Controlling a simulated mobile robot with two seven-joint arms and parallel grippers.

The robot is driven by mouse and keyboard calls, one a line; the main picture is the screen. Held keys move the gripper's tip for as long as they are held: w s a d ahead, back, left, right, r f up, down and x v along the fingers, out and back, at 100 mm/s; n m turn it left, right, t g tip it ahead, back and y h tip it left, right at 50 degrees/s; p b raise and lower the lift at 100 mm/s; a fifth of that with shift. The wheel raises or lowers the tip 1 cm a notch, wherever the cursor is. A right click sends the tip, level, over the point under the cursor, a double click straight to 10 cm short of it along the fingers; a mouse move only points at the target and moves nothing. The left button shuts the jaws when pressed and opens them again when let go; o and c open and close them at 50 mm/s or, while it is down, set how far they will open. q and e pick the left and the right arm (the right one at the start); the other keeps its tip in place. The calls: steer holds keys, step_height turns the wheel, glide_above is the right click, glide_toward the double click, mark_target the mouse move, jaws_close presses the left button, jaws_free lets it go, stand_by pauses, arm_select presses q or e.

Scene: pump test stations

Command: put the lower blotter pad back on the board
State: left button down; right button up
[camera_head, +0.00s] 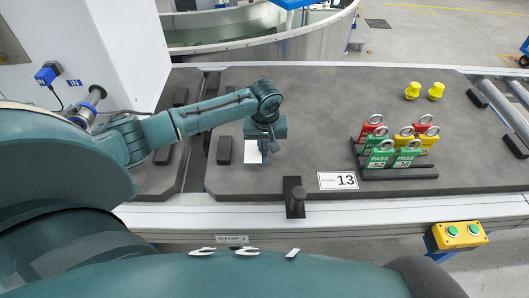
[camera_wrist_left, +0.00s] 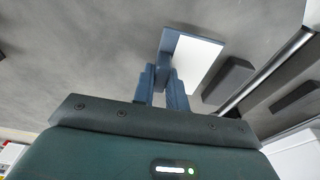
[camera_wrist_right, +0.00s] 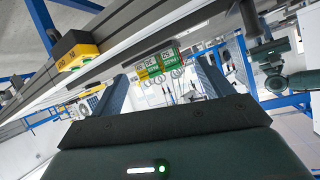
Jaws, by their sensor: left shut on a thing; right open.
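My left gripper (camera_head: 265,147) is shut on a small white pad (camera_head: 252,153) with a blue backing, over the dark grey surface. In the left wrist view the fingers (camera_wrist_left: 164,68) grip the blue part, and the pad's white face (camera_wrist_left: 196,66) extends to the right. I cannot tell whether the pad touches the surface. My right gripper (camera_wrist_right: 161,70) is open and empty in the right wrist view. I cannot make out which part is the board, or a second pad.
A black block (camera_head: 224,150) lies just left of the pad. To the right are a rack of PASS tags (camera_head: 394,158), yellow knobs (camera_head: 412,90) and a yellow button box (camera_head: 459,235).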

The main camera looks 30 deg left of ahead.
mark_target(265, 151)
arm_select(q)
steer(key=shift+f, duration=1.7)
steer(key=shift+f, duration=0.15)
steer(key=c, duration=1.4)
jaws_free()
steer(key=r, duration=0.4)
steer(key=s+r+p, duration=0.1)
steer(key=r, duration=0.3)
steer(key=d+r, duration=0.1)
steer(key=r, duration=0.3)
steer(key=shift+s+r+p, duration=0.1)
steer(key=shift+s+p, duration=0.25)
steer(key=shift+p, duration=0.05)
